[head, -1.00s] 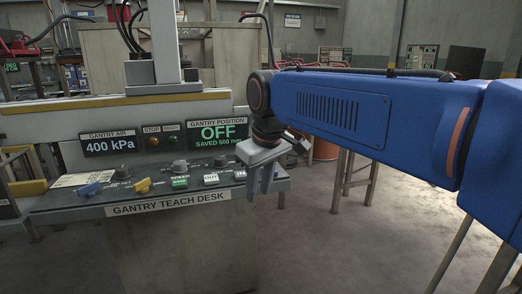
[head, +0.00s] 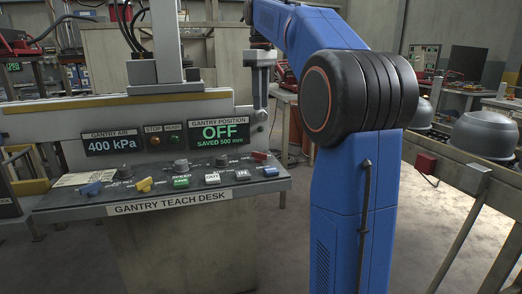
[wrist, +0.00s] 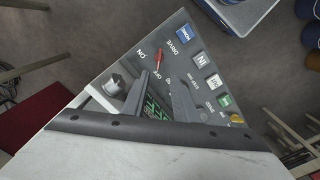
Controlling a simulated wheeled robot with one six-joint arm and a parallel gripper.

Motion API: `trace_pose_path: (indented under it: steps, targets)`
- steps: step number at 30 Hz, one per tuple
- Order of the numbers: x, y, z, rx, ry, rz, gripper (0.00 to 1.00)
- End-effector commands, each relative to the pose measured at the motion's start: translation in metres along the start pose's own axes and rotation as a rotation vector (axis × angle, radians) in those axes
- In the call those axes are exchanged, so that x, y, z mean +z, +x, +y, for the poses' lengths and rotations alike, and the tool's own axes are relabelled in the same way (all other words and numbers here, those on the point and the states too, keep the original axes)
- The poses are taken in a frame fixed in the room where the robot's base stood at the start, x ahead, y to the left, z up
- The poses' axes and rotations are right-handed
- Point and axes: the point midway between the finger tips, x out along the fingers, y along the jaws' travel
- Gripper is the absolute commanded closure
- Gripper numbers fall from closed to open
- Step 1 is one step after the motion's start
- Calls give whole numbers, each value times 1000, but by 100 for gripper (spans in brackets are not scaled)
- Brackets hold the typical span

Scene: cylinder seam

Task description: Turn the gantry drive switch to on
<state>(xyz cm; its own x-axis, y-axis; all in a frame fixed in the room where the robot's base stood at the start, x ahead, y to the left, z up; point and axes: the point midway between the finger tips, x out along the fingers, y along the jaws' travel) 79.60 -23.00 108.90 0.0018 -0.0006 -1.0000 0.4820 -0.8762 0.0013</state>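The gantry drive switch, a small red lever (head: 259,156), is at the back right of the desk top in the head view. In the wrist view the red lever (wrist: 157,59) sits by the words DRIVE, ON and OFF; which mark it points at is hard to tell. The position display (head: 222,131) reads OFF, SAVED 500 mm. My gripper (head: 260,106) hangs above and behind the desk's right end, apart from the lever. In the wrist view my gripper (wrist: 160,78) has its fingers spread with nothing between them.
On the gantry teach desk (head: 128,197), a blue button (head: 270,171), the IN and OUT buttons, a green save button (head: 181,182) and a yellow knob (head: 143,184) lie near the lever. A grey post stands behind the panel. Metal bowls (head: 486,137) are at the right.

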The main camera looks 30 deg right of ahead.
Motion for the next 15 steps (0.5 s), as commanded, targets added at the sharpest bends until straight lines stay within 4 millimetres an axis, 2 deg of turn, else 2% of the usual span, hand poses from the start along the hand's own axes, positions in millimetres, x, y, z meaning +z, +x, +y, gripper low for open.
trace_pose_path:
  steps: [5, 15]
  targets:
    - [0, 9, 2, -3, -4, -3, 73]
    - [0, 65, 1, -4, -3, -4, 73]
